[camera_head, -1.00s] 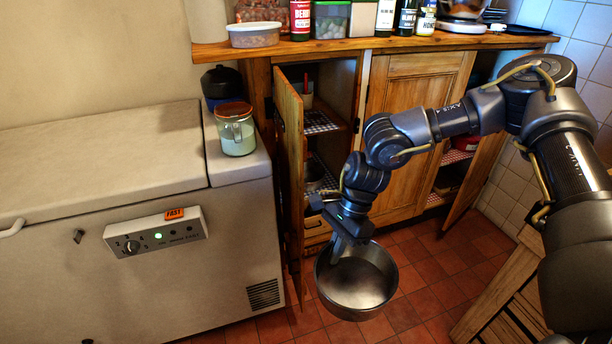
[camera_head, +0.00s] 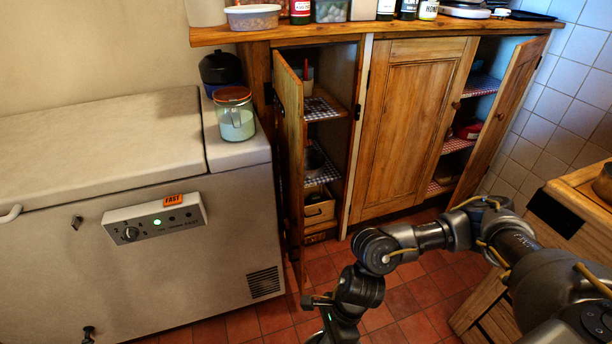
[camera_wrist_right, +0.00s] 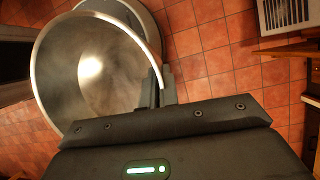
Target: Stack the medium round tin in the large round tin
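A round metal tin (camera_wrist_right: 92,75) with a bright rim fills the upper left of the right wrist view. My right gripper (camera_wrist_right: 158,92) is shut on its rim, with the tin's open side facing the camera. I cannot tell by size which tin this is. A second grey rounded shape (camera_wrist_right: 143,14) shows partly behind the tin; I cannot tell what it is. In the head view my right arm reaches down to the bottom edge, and its gripper and the tin are out of the frame. My left gripper is in neither current view.
A pine cupboard (camera_head: 410,130) stands ahead with its left door (camera_head: 290,155) and right door (camera_head: 508,115) open. A freezer (camera_head: 100,240) is at left with a jar (camera_head: 235,114) on it. A wooden table (camera_head: 590,190) is at right. Red tile floor (camera_head: 400,290) lies between.

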